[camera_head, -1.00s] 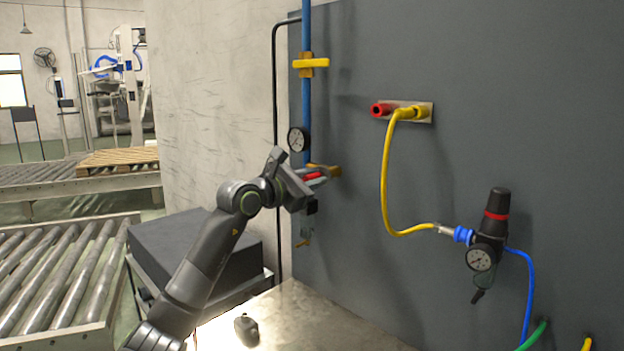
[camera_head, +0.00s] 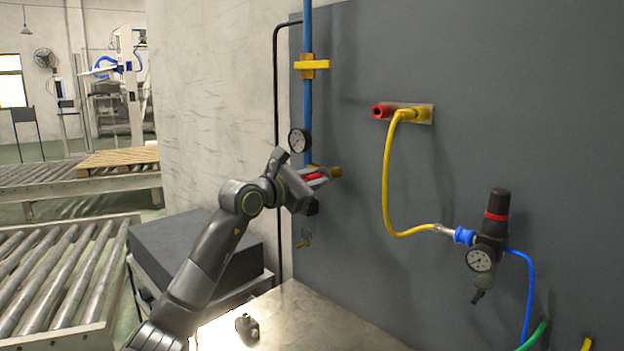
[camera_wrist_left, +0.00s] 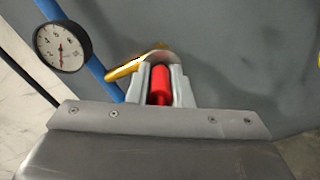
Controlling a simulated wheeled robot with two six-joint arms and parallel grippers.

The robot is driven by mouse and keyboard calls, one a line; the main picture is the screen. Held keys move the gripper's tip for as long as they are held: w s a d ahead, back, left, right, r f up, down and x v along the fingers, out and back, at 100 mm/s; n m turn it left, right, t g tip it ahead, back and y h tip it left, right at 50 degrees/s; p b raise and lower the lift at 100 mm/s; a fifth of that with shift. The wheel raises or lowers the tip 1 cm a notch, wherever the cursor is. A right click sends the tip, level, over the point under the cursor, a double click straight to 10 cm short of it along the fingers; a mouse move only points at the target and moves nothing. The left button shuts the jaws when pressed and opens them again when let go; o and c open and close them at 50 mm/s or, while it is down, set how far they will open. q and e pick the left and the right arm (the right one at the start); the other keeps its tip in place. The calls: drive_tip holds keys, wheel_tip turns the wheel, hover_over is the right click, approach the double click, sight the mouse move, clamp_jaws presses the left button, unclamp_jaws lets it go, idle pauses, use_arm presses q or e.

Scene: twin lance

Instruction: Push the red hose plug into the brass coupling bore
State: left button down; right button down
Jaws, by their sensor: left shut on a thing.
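My left gripper (camera_head: 318,178) is shut on the red hose plug (camera_head: 313,177) in front of the blue pipe. In the left wrist view the red plug (camera_wrist_left: 160,84) lies between the two grey fingers (camera_wrist_left: 161,80), pointing away from me. The brass coupling (camera_head: 336,172) is just past the fingertips in the head view. In the left wrist view a brass edge (camera_wrist_left: 157,56) shows right behind the fingertips. The bore and the plug's front end are hidden, so I cannot tell whether the plug is inside it. My right gripper is not in view.
A pressure gauge (camera_head: 299,140) and a blue pipe (camera_head: 307,110) with a yellow valve handle (camera_head: 312,64) are close by. A red socket (camera_head: 382,111), a yellow hose (camera_head: 386,190) and a black regulator (camera_head: 494,220) are to the right. A metal table (camera_head: 330,325) lies below.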

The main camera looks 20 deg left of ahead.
use_arm(q)
drive_tip(key=shift+s, duration=0.2)
idle(0.4)
drive_tip(key=shift+b+v, duration=0.85)
drive_tip(key=shift+v, duration=0.85)
drive_tip(key=shift+a, duration=0.1)
drive_tip(key=shift+b, duration=0.55)
idle(0.9)
